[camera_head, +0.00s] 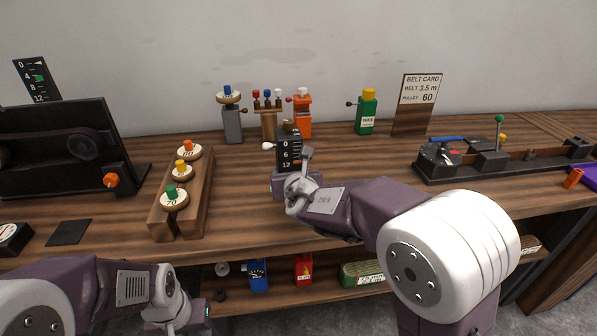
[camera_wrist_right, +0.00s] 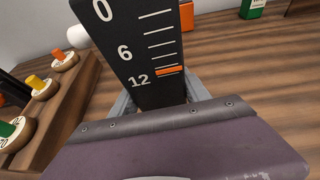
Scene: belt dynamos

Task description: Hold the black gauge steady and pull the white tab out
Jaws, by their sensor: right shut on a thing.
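The black gauge (camera_head: 288,152) stands upright near the middle of the bench, with white marks 0, 6 and 12. It fills the top of the right wrist view (camera_wrist_right: 150,45), where an orange bar sits beside the 12. My right gripper (camera_head: 294,183) is shut on the gauge's lower part; its fingers show on both sides in the wrist view (camera_wrist_right: 160,97). The white tab (camera_head: 268,146) sticks out from the gauge's left side, and also shows in the wrist view (camera_wrist_right: 78,37). My left gripper (camera_head: 198,312) is low at the front, apart from the gauge; its jaws are not clear.
A wooden block with numbered knobs (camera_head: 191,200) stands left of the gauge. A black device (camera_head: 470,165) lies right. A shelf below holds several containers.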

